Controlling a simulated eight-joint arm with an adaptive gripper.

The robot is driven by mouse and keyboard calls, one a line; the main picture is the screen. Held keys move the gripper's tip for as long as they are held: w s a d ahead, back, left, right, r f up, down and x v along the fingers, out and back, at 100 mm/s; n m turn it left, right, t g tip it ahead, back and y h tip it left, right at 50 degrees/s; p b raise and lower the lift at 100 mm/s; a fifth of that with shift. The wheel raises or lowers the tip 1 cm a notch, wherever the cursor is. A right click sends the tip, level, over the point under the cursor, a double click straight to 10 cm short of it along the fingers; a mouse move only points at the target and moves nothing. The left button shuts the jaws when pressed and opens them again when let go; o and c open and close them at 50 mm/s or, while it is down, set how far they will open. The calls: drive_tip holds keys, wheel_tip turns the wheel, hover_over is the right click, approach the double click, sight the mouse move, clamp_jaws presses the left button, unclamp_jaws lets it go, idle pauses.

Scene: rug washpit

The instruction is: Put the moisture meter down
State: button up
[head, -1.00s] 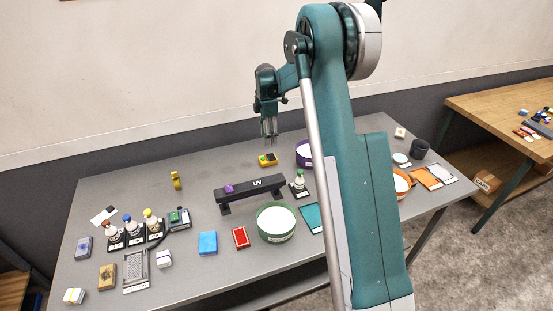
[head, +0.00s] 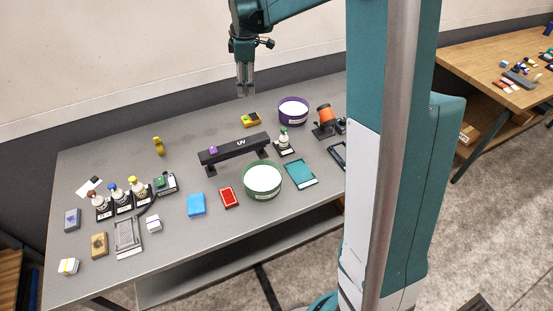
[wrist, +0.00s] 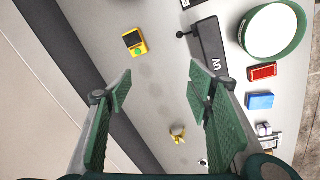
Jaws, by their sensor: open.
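The moisture meter, which I take to be the yellow block with a dark screen (head: 250,119), lies on the grey table behind the black UV bar and left of the purple tub. It also shows in the wrist view (wrist: 134,41), apart from my fingers. My gripper (head: 245,92) is above the table, a little higher than the meter in the head view. In the wrist view its two green-padded fingers (wrist: 160,92) are spread wide with nothing between them.
The black UV bar (head: 222,153) stands in front of the meter. A purple tub (head: 281,112) is to its right and a green tub (head: 263,193) nearer the front. A small yellow object (head: 158,146) stands left. Bare table lies between it and the meter.

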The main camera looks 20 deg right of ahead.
drive_tip(key=s+a+r+m+t, duration=0.1)
drive_tip(key=s+a+r+m, duration=0.15)
drive_tip(key=s, duration=0.45)
drive_tip(key=s+a+r+m+t, duration=0.15)
drive_tip(key=s+r, duration=0.25)
drive_tip(key=s, duration=0.4)
drive_tip(key=s+a+r+m, duration=0.1)
drive_tip(key=s+r+m, duration=0.15)
drive_tip(key=s, duration=0.45)
drive_tip(key=s+a+f+m+t, duration=0.1)
drive_tip(key=s+f+m, duration=0.1)
drive_tip(key=s, duration=0.8)
drive_tip(key=s+a+f+m+t, duration=0.1)
drive_tip(key=s+f+m+t, duration=0.1)
drive_tip(key=s, duration=0.8)
drive_tip(key=f+m, duration=0.1)
drive_tip(key=m, duration=0.1)
drive_tip(key=shift+s+a+f+m, duration=0.25)
drive_tip(key=shift+a+m, duration=0.1)
